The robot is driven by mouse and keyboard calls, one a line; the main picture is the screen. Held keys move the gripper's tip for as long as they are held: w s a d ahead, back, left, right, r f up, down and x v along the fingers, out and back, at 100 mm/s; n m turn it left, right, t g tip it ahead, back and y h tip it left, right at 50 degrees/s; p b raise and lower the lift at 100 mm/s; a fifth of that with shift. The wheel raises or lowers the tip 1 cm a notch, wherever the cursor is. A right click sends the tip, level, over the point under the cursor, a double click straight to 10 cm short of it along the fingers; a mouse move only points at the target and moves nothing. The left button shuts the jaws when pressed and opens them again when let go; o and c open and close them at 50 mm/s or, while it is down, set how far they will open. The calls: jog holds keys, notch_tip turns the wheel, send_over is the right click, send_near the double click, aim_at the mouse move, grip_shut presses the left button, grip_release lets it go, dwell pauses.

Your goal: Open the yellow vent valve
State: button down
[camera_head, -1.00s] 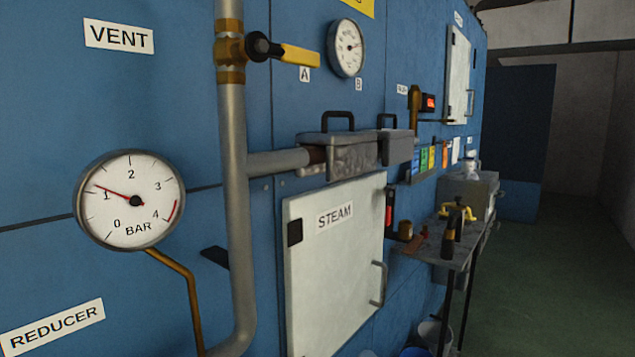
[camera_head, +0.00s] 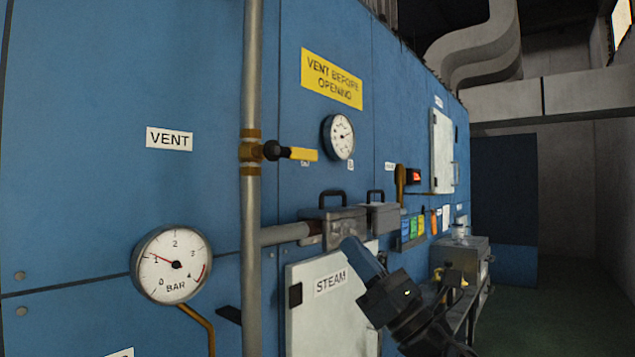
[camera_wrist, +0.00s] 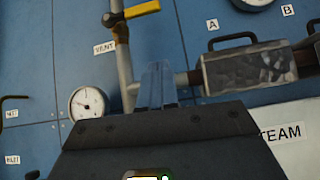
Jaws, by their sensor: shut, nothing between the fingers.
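The yellow vent valve handle (camera_head: 303,154) sticks out to the right, roughly level, from a brass fitting (camera_head: 250,152) on the grey vertical pipe. A black knob joins the handle to the fitting. A white VENT label (camera_head: 169,139) is on the blue panel to the left. In the wrist view the yellow handle (camera_wrist: 142,9) is at the top, beyond the fingers. My gripper (camera_head: 350,243) is below and to the right of the handle, in front of the STEAM door, apart from the valve. Its fingers also show in the wrist view (camera_wrist: 158,85), shut and empty.
A pressure gauge (camera_head: 172,265) in BAR is left of the pipe, reading about 1. A smaller gauge (camera_head: 339,137) is right of the handle. Grey metal boxes (camera_head: 335,222) project below the handle. A cluttered bench (camera_head: 468,255) stands at the right. Clear floor lies beyond it.

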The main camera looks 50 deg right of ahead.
aim_at(294, 153)
jog(key=shift+d+r+n, duration=0.15)
jog(key=shift+r+n, duration=0.15)
jog(key=shift+r, duration=0.1)
jog(key=s+r+p+x, duration=0.2)
jog(key=p+x, duration=0.4)
jog(key=x, duration=0.6)
jog(key=shift+w+r, duration=0.25)
jog(key=shift+w, duration=0.05)
